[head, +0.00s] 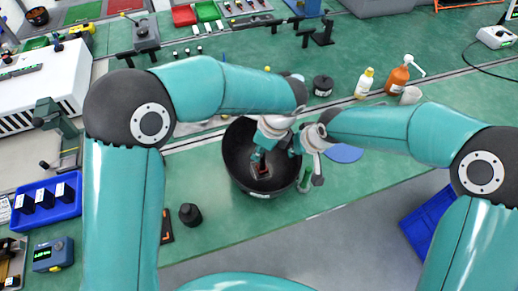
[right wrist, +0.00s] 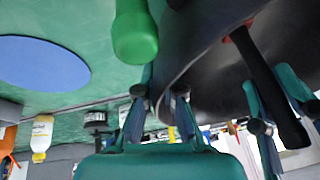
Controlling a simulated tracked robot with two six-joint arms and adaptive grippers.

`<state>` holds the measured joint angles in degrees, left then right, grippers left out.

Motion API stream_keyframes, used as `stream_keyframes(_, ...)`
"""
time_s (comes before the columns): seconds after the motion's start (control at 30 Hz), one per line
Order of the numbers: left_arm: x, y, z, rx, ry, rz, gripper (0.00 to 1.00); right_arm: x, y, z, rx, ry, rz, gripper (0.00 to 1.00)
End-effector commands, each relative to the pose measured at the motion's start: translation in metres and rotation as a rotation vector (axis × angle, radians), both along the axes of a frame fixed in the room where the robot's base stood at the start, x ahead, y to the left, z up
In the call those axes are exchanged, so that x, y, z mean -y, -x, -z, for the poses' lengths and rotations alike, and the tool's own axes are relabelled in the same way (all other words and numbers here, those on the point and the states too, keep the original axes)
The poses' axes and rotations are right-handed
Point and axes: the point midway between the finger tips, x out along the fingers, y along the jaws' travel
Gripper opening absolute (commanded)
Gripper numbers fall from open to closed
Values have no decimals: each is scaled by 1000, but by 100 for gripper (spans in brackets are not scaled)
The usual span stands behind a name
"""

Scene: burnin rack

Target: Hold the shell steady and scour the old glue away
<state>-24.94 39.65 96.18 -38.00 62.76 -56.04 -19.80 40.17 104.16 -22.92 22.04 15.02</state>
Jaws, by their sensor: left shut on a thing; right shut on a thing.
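The shell, a large round black bowl (head: 237,150), sits on the green bench between my arms. Its dark wall (right wrist: 205,40) fills the upper right of the right wrist view. My right gripper (head: 297,145) is shut on the shell's rim at its right side. My left gripper (head: 260,155) reaches down inside the shell, shut on a tool with a black handle (right wrist: 275,90) and some red at its end. The tool's head (head: 262,171) is low in the shell; whether it touches the wall is unclear. I cannot make out the old glue.
A blue disc (head: 343,153) lies to the right. A black knob-like weight (head: 190,214) stands front left. Bottles (head: 364,83) stand behind. Bare bench lies in front of the shell.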

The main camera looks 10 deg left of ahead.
Motion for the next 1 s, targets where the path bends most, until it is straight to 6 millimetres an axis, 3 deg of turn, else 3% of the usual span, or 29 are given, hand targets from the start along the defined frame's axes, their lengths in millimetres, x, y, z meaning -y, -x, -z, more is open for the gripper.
stream_keyframes(0.53, 0, 0, -49, 0, 1, 0, 0, 0, 0, 0, 1, 0, 0, 0)
stream_keyframes(1.0, 0, 0, -55, -1, 0, 1, 0, 0, 0, 0, 1, 0, 0, 0)
